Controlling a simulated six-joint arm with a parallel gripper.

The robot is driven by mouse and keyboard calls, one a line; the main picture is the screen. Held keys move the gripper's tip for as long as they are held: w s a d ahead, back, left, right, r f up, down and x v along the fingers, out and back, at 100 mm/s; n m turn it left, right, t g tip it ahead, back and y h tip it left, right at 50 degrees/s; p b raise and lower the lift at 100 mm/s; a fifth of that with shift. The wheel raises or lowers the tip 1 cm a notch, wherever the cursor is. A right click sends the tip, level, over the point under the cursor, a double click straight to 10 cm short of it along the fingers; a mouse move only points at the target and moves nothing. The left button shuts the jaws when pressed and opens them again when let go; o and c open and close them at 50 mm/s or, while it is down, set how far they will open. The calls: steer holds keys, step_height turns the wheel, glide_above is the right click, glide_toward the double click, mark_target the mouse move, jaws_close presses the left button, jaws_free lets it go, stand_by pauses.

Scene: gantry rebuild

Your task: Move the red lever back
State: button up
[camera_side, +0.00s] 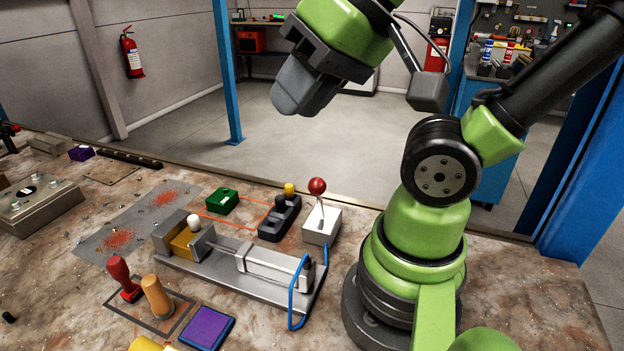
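The red lever (317,187) is a red ball on a thin metal rod. The rod rises from a white box (322,228) on the worktable, left of my base, and stands nearly upright. My gripper (291,98) is high above the table, up and slightly left of the red ball, and clear of it. Its grey fingers point down and left and overlap from this side, so whether they are open or shut does not show. Nothing is seen held in them.
A black box with a yellow knob (288,190) stands just left of the white box. A green box (223,201) lies farther left. In front is a metal clamp fixture (232,282) with a blue handle (298,292). Red and tan stamps (125,279) stand at the front left.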

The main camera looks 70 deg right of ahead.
steer(key=shift+w+d+f+g, duration=0.1)
steer(key=shift+w+d+g, duration=0.05)
steer(key=shift+w+g, duration=0.25)
jaws_close()
steer(key=w+d+f+m+g+h, duration=0.1)
steer(key=w+d+f+g+h, duration=0.15)
steer(key=w+g, duration=0.3)
steer(key=m+g+h, duration=0.2)
steer(key=g, duration=0.2)
glide_above(320, 199)
steer(key=w+a, duration=0.3)
step_height(320, 199, down, 15)
steer(key=shift+r+t, duration=0.1)
steer(key=shift+t, duration=0.15)
